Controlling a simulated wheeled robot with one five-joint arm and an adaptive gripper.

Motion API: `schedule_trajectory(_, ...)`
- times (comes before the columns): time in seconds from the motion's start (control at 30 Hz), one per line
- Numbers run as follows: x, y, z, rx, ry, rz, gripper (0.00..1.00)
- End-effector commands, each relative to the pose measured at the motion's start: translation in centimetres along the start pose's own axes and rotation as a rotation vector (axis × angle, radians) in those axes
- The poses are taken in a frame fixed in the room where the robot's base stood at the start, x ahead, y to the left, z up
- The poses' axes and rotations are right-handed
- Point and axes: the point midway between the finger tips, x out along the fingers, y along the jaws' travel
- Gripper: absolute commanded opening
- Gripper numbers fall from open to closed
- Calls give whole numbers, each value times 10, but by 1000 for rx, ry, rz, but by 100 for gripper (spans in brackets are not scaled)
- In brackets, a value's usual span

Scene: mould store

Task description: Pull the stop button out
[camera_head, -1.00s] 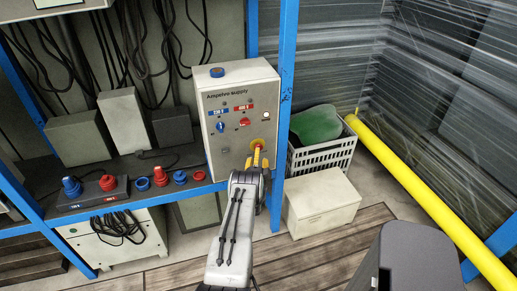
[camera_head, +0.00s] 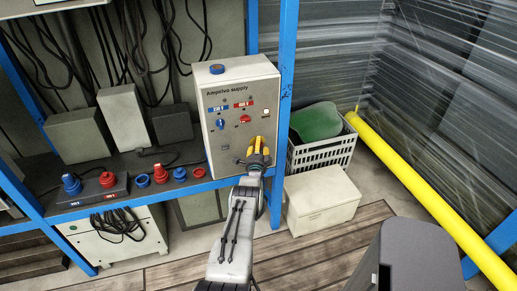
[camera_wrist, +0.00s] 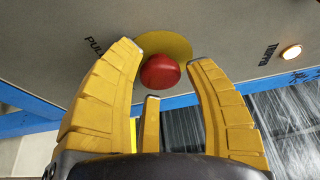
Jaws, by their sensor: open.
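The stop button is a red mushroom knob (camera_wrist: 160,72) on a round yellow plate (camera_wrist: 178,46), low on the right of the grey Ampelvo supply box (camera_head: 218,95). In the wrist view the knob lies between the tips of my open yellow fingers, with a gap visible on each side. My gripper (camera_head: 258,146) is in front of the button in the head view and hides it. The lettering "PULL" shows left of the yellow plate in the wrist view. I cannot tell whether the button is pressed in.
A blue rack post (camera_head: 285,100) stands close right of the box. Above the button are a red switch (camera_head: 245,119), a blue switch (camera_head: 221,124) and a lit lamp (camera_head: 266,113). Red and blue sockets (camera_head: 160,174) sit on the shelf at left. A crate (camera_head: 325,155) stands at right.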

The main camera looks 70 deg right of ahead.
Motion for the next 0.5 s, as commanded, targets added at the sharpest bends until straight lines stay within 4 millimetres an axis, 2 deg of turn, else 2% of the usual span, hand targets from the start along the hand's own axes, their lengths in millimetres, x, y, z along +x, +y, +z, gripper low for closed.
schedule_trajectory(0.47, 2, 0, 0, 0, 0, 1, 50)
schedule_trajectory(0.5, 2, 0, 0, 0, 0, 1, 47)
